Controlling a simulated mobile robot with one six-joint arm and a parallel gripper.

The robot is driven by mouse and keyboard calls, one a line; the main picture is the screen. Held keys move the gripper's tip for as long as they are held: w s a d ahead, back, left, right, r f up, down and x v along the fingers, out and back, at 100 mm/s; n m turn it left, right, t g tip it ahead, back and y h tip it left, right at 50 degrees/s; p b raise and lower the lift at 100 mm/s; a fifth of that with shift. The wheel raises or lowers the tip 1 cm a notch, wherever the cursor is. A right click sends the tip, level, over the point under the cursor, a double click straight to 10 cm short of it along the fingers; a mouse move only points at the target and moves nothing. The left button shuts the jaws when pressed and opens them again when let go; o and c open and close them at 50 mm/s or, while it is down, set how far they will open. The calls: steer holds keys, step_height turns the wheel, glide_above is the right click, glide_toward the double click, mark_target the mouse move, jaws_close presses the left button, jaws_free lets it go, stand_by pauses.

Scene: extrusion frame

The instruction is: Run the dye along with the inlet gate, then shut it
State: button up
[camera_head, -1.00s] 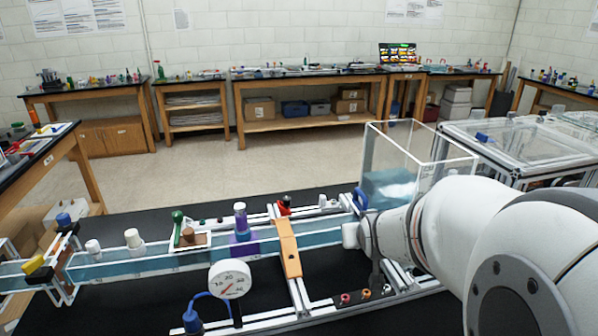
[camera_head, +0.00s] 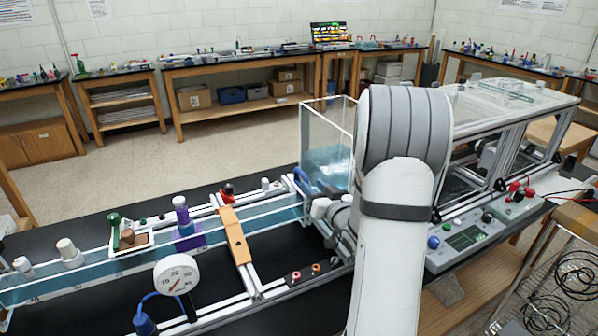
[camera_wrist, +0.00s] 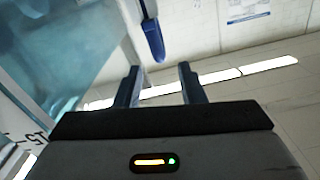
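The blue gate handle (camera_head: 300,180) stands at the tank end of the flume channel (camera_head: 90,270). In the wrist view a blue lever (camera_wrist: 152,38), likely this handle, hangs just beyond my fingertips, above the gap between them. My gripper (camera_wrist: 160,84) is open, with nothing between its fingers. In the head view my arm hides most of the gripper. A purple-filled vial with a white cap (camera_head: 181,212) stands on a purple block (camera_head: 188,239) over the channel. The channel water looks pale blue; I see no clear dye streak.
A clear tank (camera_head: 326,135) with water stands behind the channel's inlet end. An orange bar (camera_head: 235,235) crosses the channel, and a round gauge (camera_head: 176,275) stands in front. A control panel (camera_head: 465,238) lies right of my arm.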

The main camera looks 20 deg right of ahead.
mark_target(304, 176)
steer(key=w+p, duration=0.2)
steer(key=w, duration=0.6)
steer(key=shift+w+a, duration=0.15)
steer(key=shift+w, duration=0.2)
steer(key=shift+c, duration=0.6)
jaws_close()
